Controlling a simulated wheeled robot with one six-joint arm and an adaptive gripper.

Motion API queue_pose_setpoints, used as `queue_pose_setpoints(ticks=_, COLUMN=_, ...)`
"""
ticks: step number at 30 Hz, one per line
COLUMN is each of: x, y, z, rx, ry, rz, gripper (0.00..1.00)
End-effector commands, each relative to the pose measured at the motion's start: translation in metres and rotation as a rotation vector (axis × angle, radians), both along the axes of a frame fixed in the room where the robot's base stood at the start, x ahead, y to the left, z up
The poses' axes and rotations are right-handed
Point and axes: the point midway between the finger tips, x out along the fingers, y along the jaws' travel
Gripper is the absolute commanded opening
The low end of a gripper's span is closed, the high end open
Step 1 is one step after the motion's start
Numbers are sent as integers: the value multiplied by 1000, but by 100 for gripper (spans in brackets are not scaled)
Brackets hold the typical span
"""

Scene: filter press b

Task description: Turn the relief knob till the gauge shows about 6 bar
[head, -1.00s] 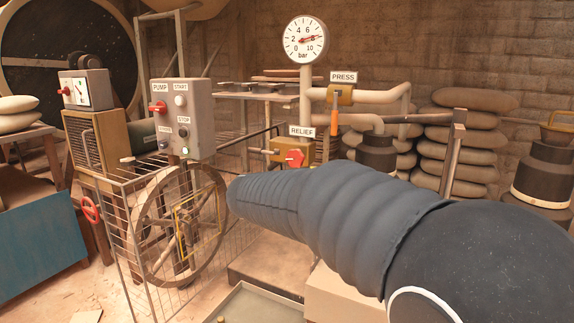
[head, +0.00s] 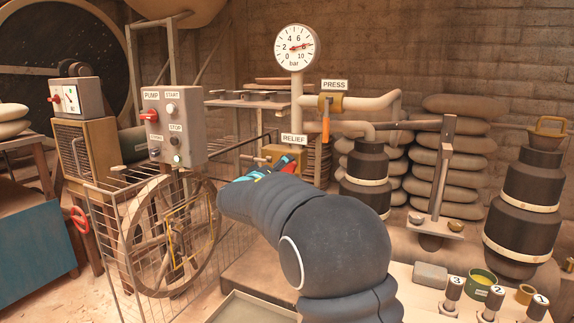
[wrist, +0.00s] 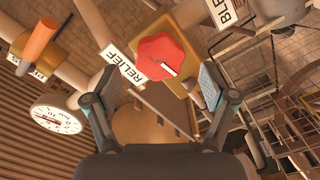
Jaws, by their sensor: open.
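The red relief knob (wrist: 160,60) sits on a brass valve body below the RELIEF label (head: 292,139). In the head view it is mostly hidden behind my gripper (head: 270,172). In the wrist view my gripper (wrist: 158,82) is open, with the knob ahead of the gap between its fingertips; I cannot tell whether they touch it. A white pointer mark shows on the knob's face. The round white gauge (head: 295,47) stands on the pipe above, its red needle near 8 bar. It also shows at the left of the wrist view (wrist: 58,118).
The PRESS valve with an orange handle (head: 326,120) is up and right of the knob. The grey pump box (head: 175,125) and a wire cage with a spoked wheel (head: 170,235) stand to the left. A pale bench with numbered items (head: 490,300) is at lower right.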

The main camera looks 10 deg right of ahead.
Motion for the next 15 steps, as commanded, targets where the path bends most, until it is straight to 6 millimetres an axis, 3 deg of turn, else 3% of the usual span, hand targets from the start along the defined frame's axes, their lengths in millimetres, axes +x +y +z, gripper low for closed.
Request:
queue_pose_setpoints(ticks=6, x=26, y=-20, z=0, rx=-1, ry=1, rz=-2, gripper=84)
queue_pose_setpoints(ticks=15, x=38, y=-28, z=0, rx=0, ry=1, rz=-1, gripper=84)
